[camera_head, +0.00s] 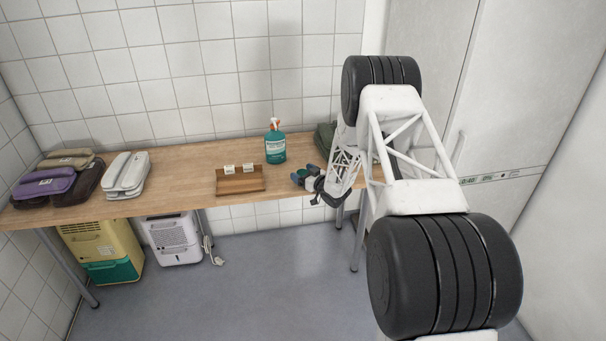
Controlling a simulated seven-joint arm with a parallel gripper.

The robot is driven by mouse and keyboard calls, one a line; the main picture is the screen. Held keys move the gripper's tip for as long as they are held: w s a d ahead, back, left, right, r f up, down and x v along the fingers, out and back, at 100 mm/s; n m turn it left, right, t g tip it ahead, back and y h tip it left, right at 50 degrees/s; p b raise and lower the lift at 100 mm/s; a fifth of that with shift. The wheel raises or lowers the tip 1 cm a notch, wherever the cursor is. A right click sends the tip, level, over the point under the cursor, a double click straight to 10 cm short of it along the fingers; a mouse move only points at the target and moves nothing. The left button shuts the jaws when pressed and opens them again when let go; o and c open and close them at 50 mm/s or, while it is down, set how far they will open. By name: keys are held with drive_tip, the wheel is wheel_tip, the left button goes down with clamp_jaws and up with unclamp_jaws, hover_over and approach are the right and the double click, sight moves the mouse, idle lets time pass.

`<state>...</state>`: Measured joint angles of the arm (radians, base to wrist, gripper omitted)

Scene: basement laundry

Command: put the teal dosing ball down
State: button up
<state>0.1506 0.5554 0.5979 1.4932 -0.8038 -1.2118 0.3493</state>
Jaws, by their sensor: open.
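My gripper (309,181) is at the end of my white lattice arm, low at the front right part of the wooden table (180,168). Its jaws are open. A small dark teal shape (298,178) shows right at the fingertips; it may be the teal dosing ball, but it is too small to tell it from the gripper's own parts. I cannot tell whether it touches the table. My arm hides part of the table's right end.
A brown wooden tray (241,188) with two white labels stands left of my gripper. A teal bottle (275,150) with an orange-brown top stands behind. A dark green item (325,134) lies at the back right. White (125,174) and purple (44,186) cases lie left. Table is clear between cases and tray.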

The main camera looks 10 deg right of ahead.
drive_tip(key=v, duration=0.7)
drive_tip(key=shift+s+d, duration=0.3)
idle(0.6)
drive_tip(key=s+r+m+h, duration=0.25)
drive_tip(key=r+h, duration=0.35)
drive_tip(key=r, duration=1)
drive_tip(key=s+r+m+g+h, duration=0.2)
drive_tip(key=s+r+g+h, duration=0.2)
drive_tip(key=s+r, duration=0.95)
drive_tip(key=s+a+r+g, duration=0.2)
drive_tip(key=s, duration=1.3)
drive_tip(key=s+a+r+m+g, duration=0.1)
drive_tip(key=s+a+r+g, duration=0.1)
drive_tip(key=s, duration=1.4)
drive_tip(key=s+a+r+m+g, duration=0.1)
drive_tip(key=s+a+r+g, duration=0.1)
drive_tip(key=s, duration=1.3)
drive_tip(key=shift+s+a+r+g, duration=0.3)
drive_tip(key=shift+a+g, duration=0.2)
drive_tip(key=shift+g, duration=0.7)
